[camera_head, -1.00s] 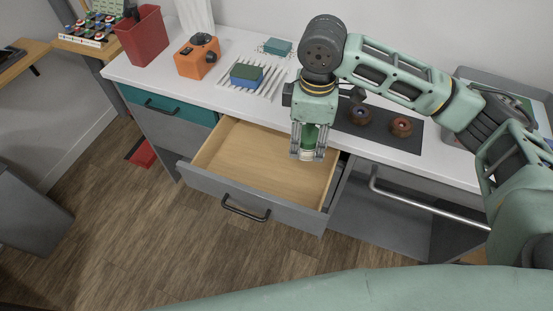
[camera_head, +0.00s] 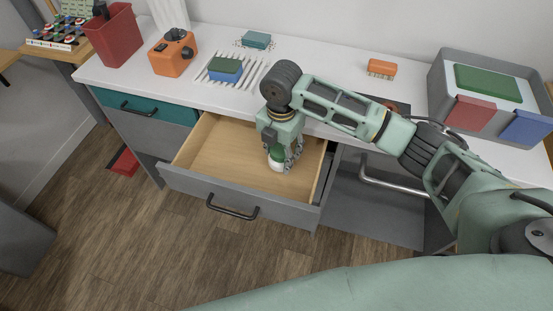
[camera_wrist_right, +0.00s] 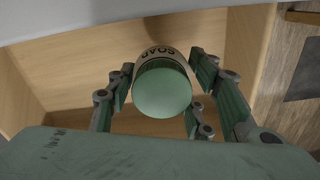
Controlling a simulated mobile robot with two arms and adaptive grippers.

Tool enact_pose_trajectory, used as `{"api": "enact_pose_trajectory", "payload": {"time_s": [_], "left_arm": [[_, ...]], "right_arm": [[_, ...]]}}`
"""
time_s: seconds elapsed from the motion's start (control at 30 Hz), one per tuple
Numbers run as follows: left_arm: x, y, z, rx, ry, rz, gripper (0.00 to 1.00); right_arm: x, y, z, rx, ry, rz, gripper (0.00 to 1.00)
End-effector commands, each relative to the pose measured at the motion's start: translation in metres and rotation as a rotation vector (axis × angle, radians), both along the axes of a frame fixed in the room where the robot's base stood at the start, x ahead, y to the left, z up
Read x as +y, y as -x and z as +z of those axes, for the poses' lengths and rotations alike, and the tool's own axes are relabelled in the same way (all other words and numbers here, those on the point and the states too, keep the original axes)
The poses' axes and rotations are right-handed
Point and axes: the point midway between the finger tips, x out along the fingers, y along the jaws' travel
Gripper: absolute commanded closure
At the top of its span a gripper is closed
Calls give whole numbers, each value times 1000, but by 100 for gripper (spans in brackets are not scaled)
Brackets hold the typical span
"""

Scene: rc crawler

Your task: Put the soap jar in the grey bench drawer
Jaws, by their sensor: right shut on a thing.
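The soap jar (camera_head: 276,165) shows a green upper part and a white lower part in the head view. In the right wrist view its round green end (camera_wrist_right: 162,92) faces the camera, with a "SOAP" label beside it. My right gripper (camera_head: 284,158) is shut on the jar, with fingers on both sides of it. The grey bench drawer (camera_head: 185,184) is pulled open, with a bare wooden floor. The jar is within the drawer's outline, towards its right side. I cannot tell whether it touches the floor. My left gripper is not in view.
On the white worktop (camera_head: 205,99) stand a red bin (camera_head: 112,38), an orange device (camera_head: 172,55), a rack (camera_head: 240,78) with a blue-green block, and a grey tote (camera_head: 450,85) at the right. A metal rail (camera_head: 395,187) is right of the drawer. The drawer's left part is empty.

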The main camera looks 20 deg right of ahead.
Motion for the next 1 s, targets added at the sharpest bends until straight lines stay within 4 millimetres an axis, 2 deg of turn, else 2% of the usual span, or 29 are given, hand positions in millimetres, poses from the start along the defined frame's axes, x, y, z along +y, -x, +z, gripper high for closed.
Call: {"api": "enact_pose_trajectory", "payload": {"time_s": [0.17,0.4,0.77,0.8,1.0], "left_arm": [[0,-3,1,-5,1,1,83],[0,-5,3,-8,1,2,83],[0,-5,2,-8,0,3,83],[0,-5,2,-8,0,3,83],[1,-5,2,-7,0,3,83]], "right_arm": [[0,0,-14,-1,0,0,82],[0,0,-44,0,0,-1,82],[0,0,-50,-1,0,-1,82],[0,0,-51,-1,0,-1,52],[0,0,-50,-1,0,-1,34]]}}
